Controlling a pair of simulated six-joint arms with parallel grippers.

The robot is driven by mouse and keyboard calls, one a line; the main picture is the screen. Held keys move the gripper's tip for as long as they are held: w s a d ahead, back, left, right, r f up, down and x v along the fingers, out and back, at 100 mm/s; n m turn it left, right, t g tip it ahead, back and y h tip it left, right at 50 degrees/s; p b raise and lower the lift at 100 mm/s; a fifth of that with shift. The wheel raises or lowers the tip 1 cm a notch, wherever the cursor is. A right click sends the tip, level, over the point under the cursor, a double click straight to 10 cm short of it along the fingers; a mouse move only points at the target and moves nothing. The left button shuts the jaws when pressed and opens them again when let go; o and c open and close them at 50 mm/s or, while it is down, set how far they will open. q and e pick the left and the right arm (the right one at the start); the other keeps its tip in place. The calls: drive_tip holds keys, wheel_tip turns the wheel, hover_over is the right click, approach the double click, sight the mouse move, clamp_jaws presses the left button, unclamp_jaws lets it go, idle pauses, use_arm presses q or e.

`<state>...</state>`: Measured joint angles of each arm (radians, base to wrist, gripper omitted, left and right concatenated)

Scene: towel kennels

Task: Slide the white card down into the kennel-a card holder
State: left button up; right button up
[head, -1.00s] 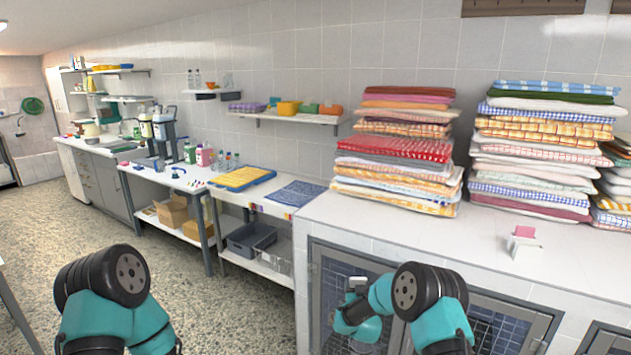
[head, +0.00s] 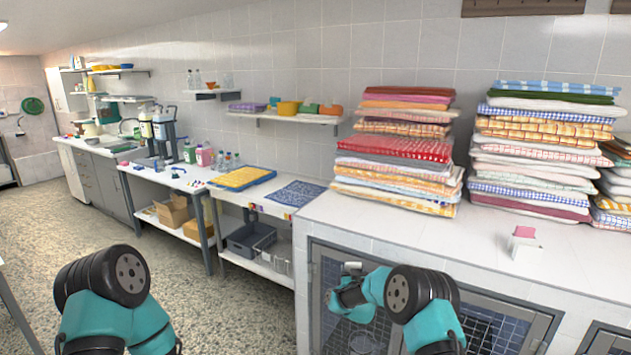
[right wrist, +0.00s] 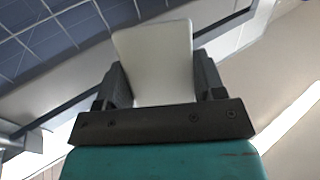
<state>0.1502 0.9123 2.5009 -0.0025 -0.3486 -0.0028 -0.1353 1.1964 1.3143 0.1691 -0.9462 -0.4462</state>
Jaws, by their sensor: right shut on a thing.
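The white card (right wrist: 156,60) stands between the two dark fingers of my right gripper (right wrist: 160,75) in the right wrist view. The gripper is shut on it, and the card's free end extends past the fingertips. In the head view my right wrist is low in front of the left kennel door (head: 330,268), its fingers hidden. A small pale piece (head: 352,268) shows just above the wrist; I cannot tell whether it is the card or a holder. No card holder is clearly seen in the wrist view. My left gripper is out of view.
The white kennel top (head: 400,232) carries towel stacks (head: 395,150) and (head: 540,150). A small white stand with a pink card (head: 525,235) is near its front edge. Barred doors line the front below. A side table (head: 240,200) stands to the left.

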drive_tip(key=s+d+f, duration=0.3)
drive_tip(key=s+f, duration=0.2)
drive_tip(key=s, duration=0.6)
drive_tip(key=s+d+f, duration=0.4)
drive_tip(key=s+f, duration=0.1)
drive_tip(key=s, duration=0.7)
drive_tip(key=shift+d+f, duration=0.2)
